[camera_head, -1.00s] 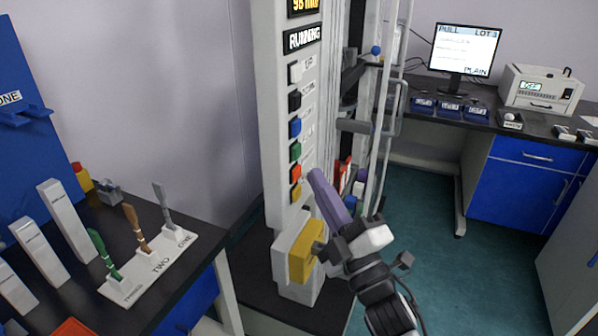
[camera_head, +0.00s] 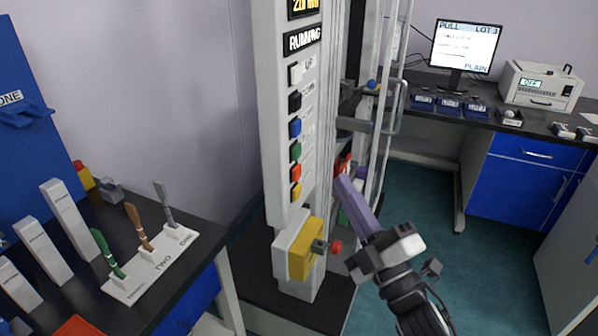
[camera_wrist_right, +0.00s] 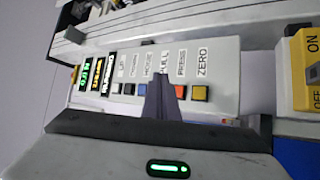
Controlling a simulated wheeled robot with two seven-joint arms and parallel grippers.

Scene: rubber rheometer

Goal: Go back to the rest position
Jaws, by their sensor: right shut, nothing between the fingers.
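My right gripper (camera_head: 345,180) is shut and empty, its purple fingers pointing up and left, apart from the machine in the head view. In the right wrist view its shut fingers (camera_wrist_right: 162,85) stand in front of the button panel (camera_wrist_right: 215,80). The tall testing machine (camera_head: 275,130) has a panel with a column of coloured buttons and a display reading RUNNING. A yellow switch box (camera_head: 302,250) with a red knob (camera_head: 336,247) sits at its lower front. My left gripper is not in view.
A dark bench (camera_head: 190,275) at left holds a white rack (camera_head: 125,285) with several tools and grey upright blocks (camera_head: 68,220). A back bench carries a monitor (camera_head: 464,48), blue bins (camera_head: 450,108) and a white instrument (camera_head: 540,85). Open floor (camera_head: 420,220) lies at right.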

